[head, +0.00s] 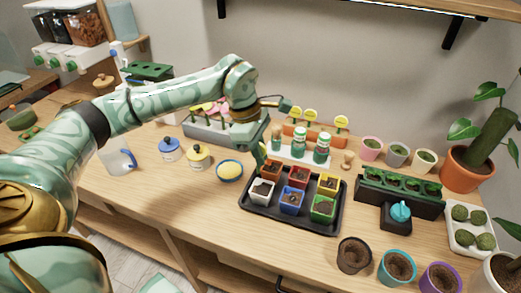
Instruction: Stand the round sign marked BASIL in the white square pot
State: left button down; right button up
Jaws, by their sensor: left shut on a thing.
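Three round yellow signs stand in and by an orange rack (300,131) at the back of the bench. Their lettering is too small to read. My left gripper (287,104) is at the leftmost yellow sign (295,113) and is shut on it; the fingers are small and partly hidden. The middle sign (310,115) and the right sign (341,121) stand to the right of it. The white square pot (262,191), with dark soil, is at the front left of a black tray (267,220), nearer than the rack. My right gripper is not in view.
Several coloured square pots share the tray, including a blue pot (291,201). Green-labelled bottles (299,144) stand between rack and tray. A grey planter (222,132) is left of the rack.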

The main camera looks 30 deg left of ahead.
pick_arm(q)
notch_tip(320, 180, down, 3)
jog(key=shift+f+b, duration=0.15)
jog(key=shift+b, duration=0.95)
jog(key=shift+r, duration=0.2)
jog(key=shift+p, duration=0.65)
jog(key=shift+f+b, duration=0.8)
jog(key=shift+f, duration=1.2)
jog(key=c, duration=1.1)
grip_release()
jog(key=shift+o, duration=0.2)
